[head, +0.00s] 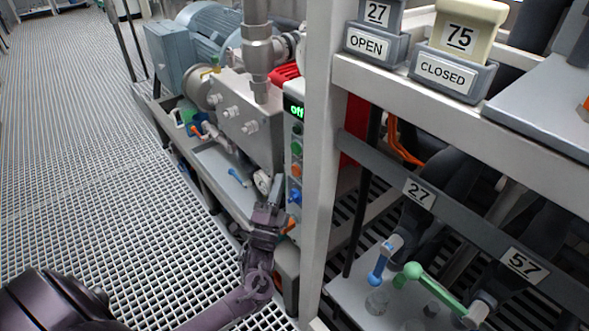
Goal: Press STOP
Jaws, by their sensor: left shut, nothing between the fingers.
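A narrow white control panel (297,160) stands upright beside the pump unit, left of the grey frame post. Its display (294,107) shows green letters reading "off". Below it is a column of buttons: dark green ones (297,148), an orange one (296,170) and a blue one (294,196). No STOP lettering is readable at this size. My left gripper (275,190) is shut and empty, its fingers pointing up just left of the lower buttons. I cannot tell whether it touches the panel. My right gripper is out of view.
The grey post (322,150) stands close right of the panel. A pump with a blue-grey motor (212,30) sits behind. Valve handles, one blue (378,268) and one green (440,288), are at lower right. The grated floor (90,150) at left is clear.

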